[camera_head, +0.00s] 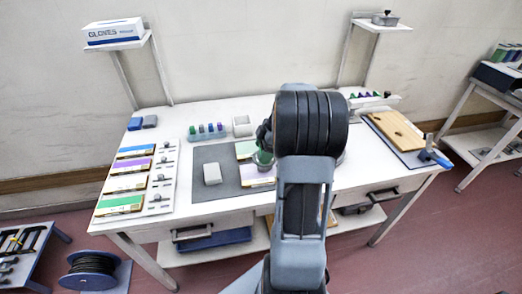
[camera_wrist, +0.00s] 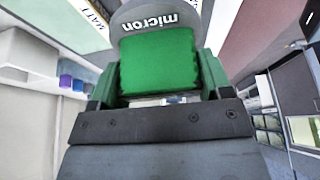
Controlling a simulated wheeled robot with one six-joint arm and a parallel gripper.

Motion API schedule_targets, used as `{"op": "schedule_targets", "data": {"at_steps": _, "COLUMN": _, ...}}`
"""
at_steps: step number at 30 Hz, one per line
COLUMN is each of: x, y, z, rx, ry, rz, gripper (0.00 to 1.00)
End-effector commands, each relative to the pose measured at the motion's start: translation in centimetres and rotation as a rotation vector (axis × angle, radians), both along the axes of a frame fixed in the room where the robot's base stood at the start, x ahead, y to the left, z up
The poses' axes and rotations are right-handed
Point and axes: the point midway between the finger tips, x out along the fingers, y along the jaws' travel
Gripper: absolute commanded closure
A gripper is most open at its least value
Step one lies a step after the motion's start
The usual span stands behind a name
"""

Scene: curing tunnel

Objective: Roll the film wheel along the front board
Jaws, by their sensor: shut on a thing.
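The film wheel shows in the wrist view as a grey round body marked "micron" (camera_wrist: 165,20) with a bright green block (camera_wrist: 158,62) below it. My gripper (camera_wrist: 157,80) is shut on the green block, one jaw on each side. In the head view my arm hides most of the gripper; a small green part (camera_head: 264,158) shows beside it. The front board (camera_head: 257,176), white with a purple band, lies on the grey mat, partly hidden by my arm. I cannot tell whether the wheel touches it.
Another board (camera_head: 245,149) lies behind on the grey mat (camera_head: 217,157), with a light grey block (camera_head: 212,173) to the left. A panel of coloured cards (camera_head: 125,182) lies at the table's left. A wooden board (camera_head: 397,130) and a blue-handled tool (camera_head: 428,155) are at the right.

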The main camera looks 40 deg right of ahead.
Motion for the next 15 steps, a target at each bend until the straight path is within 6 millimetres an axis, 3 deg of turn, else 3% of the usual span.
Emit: {"op": "schedule_targets", "data": {"at_steps": 15, "x": -0.8, "y": -1.5, "z": -0.2, "rx": 0.001, "ry": 0.003, "rz": 0.000, "gripper": 0.71}}
